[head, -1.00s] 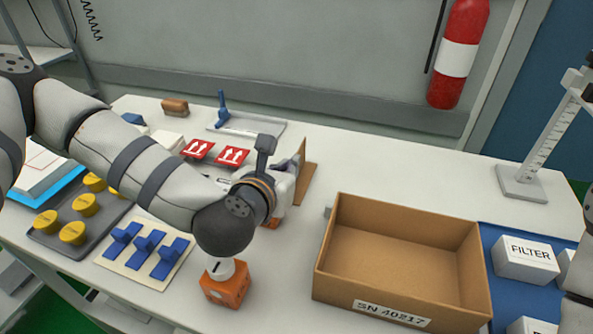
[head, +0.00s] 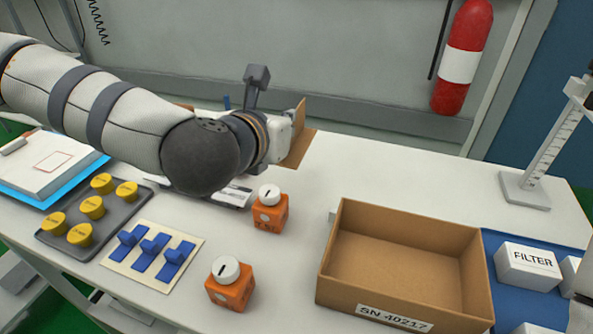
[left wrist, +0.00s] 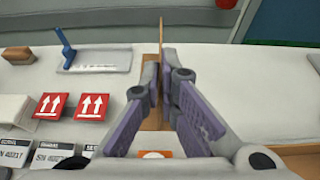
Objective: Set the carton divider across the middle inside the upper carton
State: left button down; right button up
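The carton divider (head: 300,120) is brown cardboard, with an upright panel and a flat part at its foot. It also shows in the left wrist view (left wrist: 163,32), upright between my fingers. My left gripper (left wrist: 160,82) is shut on the divider; its fingertips are partly hidden in the head view behind my arm. The divider appears held above the back of the table. An open brown carton (head: 335,250) marked SN 40217 stands at the front right and looks empty inside. No second carton is clearly seen. My right gripper is out of view.
Orange blocks with white knobs (head: 230,285) stand left of the carton. White FILTER boxes (head: 527,265) on a blue mat and a scaled stand (head: 525,188) are on its right. Yellow-capped pieces (head: 92,207) and blue clips (head: 155,244) lie left. The table behind the carton is clear.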

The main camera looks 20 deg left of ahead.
aim_at(292, 159)
pick_arm(q)
jog(key=shift+s+a+r, duration=0.25)
jog(key=shift+s+a, duration=0.15)
jog(key=shift+a, duration=0.1)
jog(key=d+f, duration=0.1)
jog(key=w+d+f, duration=0.1)
jog(key=f, duration=0.1)
jog(key=shift+w+d+f, duration=0.15)
jog(key=shift+f, duration=0.15)
notch_tip(292, 159, down, 8)
jog(key=shift+r+b, duration=0.25)
jog(key=shift+b, duration=0.65)
jog(key=shift+r, duration=0.15)
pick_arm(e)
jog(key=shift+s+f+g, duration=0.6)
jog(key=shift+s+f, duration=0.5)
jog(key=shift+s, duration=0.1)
pick_arm(q)
jog(key=c, duration=1.8)
grip_release()
jog(key=shift+f, duration=0.2)
